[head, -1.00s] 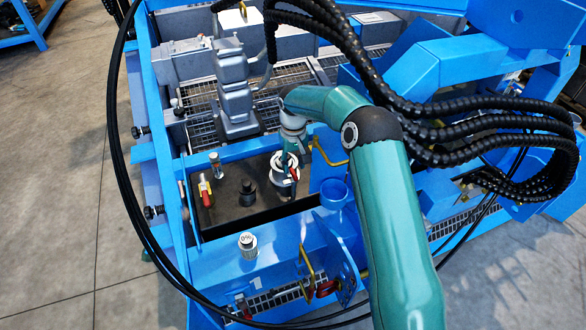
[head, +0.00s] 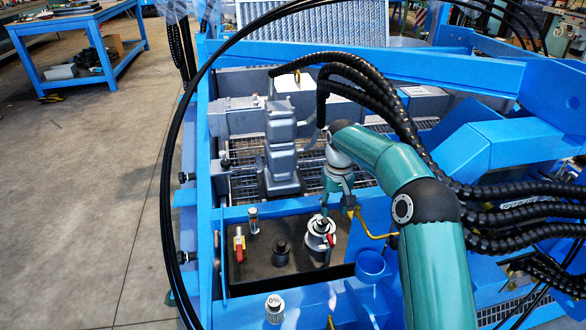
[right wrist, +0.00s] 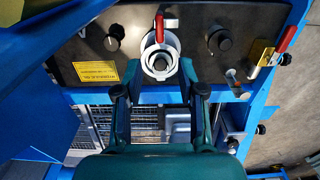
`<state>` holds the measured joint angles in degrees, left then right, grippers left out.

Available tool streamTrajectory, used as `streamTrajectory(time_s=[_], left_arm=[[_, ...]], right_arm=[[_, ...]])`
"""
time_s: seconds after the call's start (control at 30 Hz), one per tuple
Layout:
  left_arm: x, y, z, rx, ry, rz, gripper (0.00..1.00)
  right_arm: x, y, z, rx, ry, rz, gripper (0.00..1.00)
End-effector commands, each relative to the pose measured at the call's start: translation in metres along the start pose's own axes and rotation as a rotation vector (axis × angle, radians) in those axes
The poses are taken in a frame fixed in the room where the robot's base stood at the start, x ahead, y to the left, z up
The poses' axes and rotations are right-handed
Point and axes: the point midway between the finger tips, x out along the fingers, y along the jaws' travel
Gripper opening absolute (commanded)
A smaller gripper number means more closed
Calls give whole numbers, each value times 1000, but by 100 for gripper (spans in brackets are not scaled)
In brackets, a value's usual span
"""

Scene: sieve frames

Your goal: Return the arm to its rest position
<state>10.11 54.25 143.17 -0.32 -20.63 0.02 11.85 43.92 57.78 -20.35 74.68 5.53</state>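My right arm, teal, comes in from the lower right of the head view. Its gripper (head: 334,205) is just above a white ring-shaped fitting (head: 318,240) with a red lever on the dark panel. In the right wrist view my right gripper (right wrist: 159,68) has its two fingers spread apart, with the white fitting (right wrist: 148,52) between and beyond the tips. Nothing is held between the fingers. Whether a fingertip touches the fitting cannot be told. My left gripper is not in view.
The dark panel (head: 262,262) carries a red-handled valve (head: 239,245) and a black knob (head: 281,252). A blue frame (head: 205,190), black hoses (head: 500,190) and a yellow-brown bent pipe (head: 372,229) surround the arm. Open floor (head: 110,180) lies left.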

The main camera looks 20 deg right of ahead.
Motion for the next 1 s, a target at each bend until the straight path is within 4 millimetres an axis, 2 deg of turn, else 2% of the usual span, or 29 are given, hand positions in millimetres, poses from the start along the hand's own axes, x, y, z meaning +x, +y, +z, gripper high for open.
streamTrajectory(time_s=[0.17,0.27,0.3,0.37,0.57,0.7,0.83,1.0], left_arm=[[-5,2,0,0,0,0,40],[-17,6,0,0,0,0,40],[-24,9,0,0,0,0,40],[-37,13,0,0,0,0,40],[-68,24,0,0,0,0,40],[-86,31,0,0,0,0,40],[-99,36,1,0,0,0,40],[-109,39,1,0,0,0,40]], right_arm=[[-5,0,0,-1,0,0,40],[-14,-4,0,-7,-8,0,40],[-15,-7,3,-14,-23,0,40],[-6,-17,20,-41,-94,-3,40],[54,-70,100,-142,-289,-77,40],[95,-112,171,-187,-350,-165,40],[119,-144,243,-189,-373,-245,40],[132,-171,332,-142,-339,-322,40]])
